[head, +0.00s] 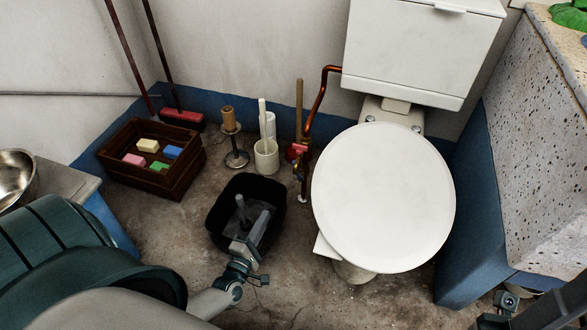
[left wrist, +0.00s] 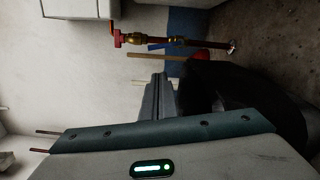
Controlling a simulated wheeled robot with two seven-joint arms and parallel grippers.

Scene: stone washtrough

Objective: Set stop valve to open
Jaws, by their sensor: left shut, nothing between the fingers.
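The black bin (head: 215,217) stands under my left gripper. The toilet (head: 383,198) is right of the valve. A white brush holder (head: 266,160), a plunger (head: 299,105) and a paper stand (head: 236,158) stand near the valve. A wooden crate (head: 178,183) is farther left.

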